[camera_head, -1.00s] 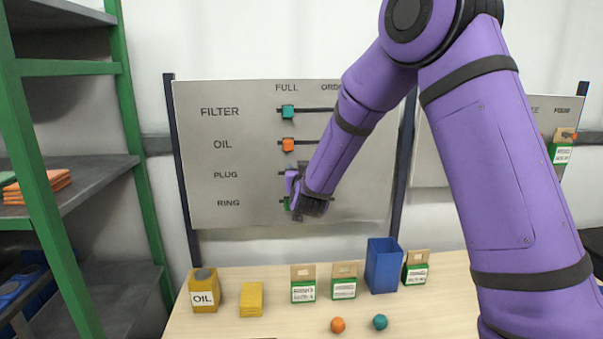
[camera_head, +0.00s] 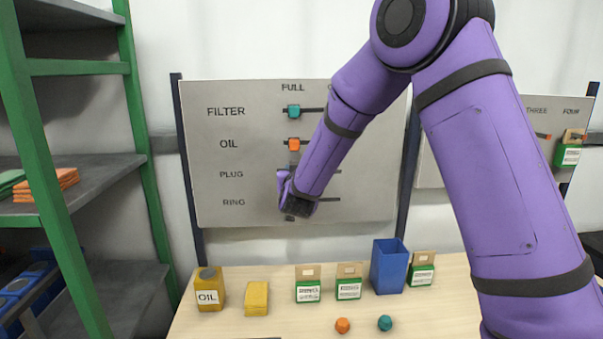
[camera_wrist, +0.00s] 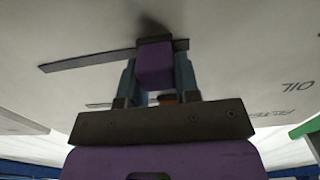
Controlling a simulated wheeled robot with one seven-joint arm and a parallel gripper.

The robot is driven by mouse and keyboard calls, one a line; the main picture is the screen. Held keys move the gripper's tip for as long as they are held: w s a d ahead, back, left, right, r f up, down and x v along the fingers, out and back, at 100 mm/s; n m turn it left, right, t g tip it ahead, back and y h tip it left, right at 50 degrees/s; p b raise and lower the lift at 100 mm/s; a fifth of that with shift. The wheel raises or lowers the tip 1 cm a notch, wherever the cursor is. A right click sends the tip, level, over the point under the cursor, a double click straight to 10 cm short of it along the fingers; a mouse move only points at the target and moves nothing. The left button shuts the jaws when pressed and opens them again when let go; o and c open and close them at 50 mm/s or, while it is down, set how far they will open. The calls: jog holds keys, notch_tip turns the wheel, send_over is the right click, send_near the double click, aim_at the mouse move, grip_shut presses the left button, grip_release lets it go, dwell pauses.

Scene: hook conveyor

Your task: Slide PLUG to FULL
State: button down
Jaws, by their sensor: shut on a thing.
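The purple PLUG slider (camera_wrist: 154,62) sits on its dark track (camera_wrist: 95,60) in the wrist view, where the board appears upside down. My gripper (camera_wrist: 157,80) is shut on it, with a finger on each side. Only a short stretch of track shows past the slider towards the label side; the longer stretch runs the other way. In the head view my gripper (camera_head: 293,200) is at the PLUG and RING rows, roughly below the FULL label (camera_head: 292,88), and hides the slider's contact and the RING slider.
The teal FILTER slider (camera_head: 293,111) and orange OIL slider (camera_head: 294,144) stand under FULL on the grey board (camera_head: 240,205). A green shelf rack (camera_head: 140,150) stands left.

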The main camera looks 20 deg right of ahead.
jog(key=c, duration=0.8)
grip_release()
jog(key=shift+a, duration=0.3)
jog(key=shift+c, duration=0.2)
jog(key=shift+s, duration=0.1)
jog(key=s+a, duration=0.2)
jog(key=s, duration=0.8)
jog(key=shift+s, duration=0.2)
